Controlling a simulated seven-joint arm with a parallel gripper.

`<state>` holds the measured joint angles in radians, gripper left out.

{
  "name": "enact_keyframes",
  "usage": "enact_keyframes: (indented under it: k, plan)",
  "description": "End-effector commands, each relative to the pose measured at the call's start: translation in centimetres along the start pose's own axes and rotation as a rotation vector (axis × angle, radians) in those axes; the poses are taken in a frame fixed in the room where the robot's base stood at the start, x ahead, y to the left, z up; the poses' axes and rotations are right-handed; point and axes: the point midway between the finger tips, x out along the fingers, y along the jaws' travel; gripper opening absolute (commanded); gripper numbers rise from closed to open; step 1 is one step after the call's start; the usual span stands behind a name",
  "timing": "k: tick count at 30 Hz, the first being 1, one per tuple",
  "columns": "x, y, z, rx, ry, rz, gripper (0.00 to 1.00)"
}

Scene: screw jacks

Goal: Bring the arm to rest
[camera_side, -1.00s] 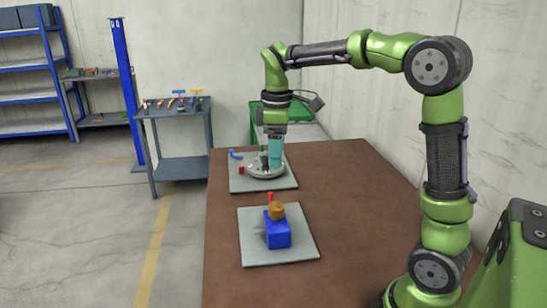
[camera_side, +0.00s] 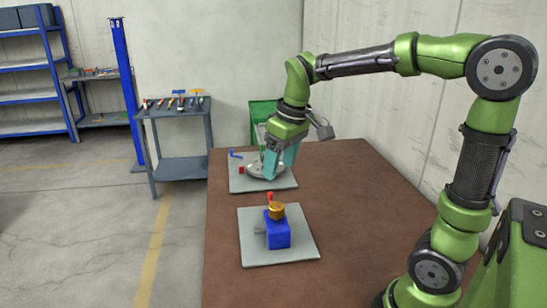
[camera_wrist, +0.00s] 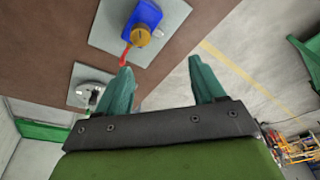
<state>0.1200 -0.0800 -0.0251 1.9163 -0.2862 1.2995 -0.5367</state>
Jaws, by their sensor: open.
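My gripper (camera_side: 278,164) is open and empty, in the air above the brown table near the far grey plate. Its two teal fingers stand apart in the wrist view (camera_wrist: 162,82). On the near grey plate (camera_side: 296,252) stands a blue screw jack (camera_side: 277,233) with an orange-brown round top (camera_side: 277,211) and a red part (camera_side: 270,196). The jack also shows in the wrist view (camera_wrist: 149,14), apart from the fingers.
The far grey plate (camera_side: 240,184) carries a round grey disc (camera_side: 256,171), a small red piece (camera_side: 241,170) and a blue piece (camera_side: 235,154). A green bin (camera_side: 262,112) stands behind the table (camera_side: 350,225). The table's right part is clear.

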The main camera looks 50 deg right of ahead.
Motion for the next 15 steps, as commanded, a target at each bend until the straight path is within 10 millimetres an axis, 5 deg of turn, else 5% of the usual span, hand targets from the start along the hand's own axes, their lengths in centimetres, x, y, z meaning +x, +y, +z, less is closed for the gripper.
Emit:
enact_keyframes:
  k: [9,15]
  plan:
    - [-0.8,-5.5,8.2,0.365,0.285,-0.147,0.69]
    - [-1.1,-6.8,11.0,0.372,0.362,-0.2,0.69]
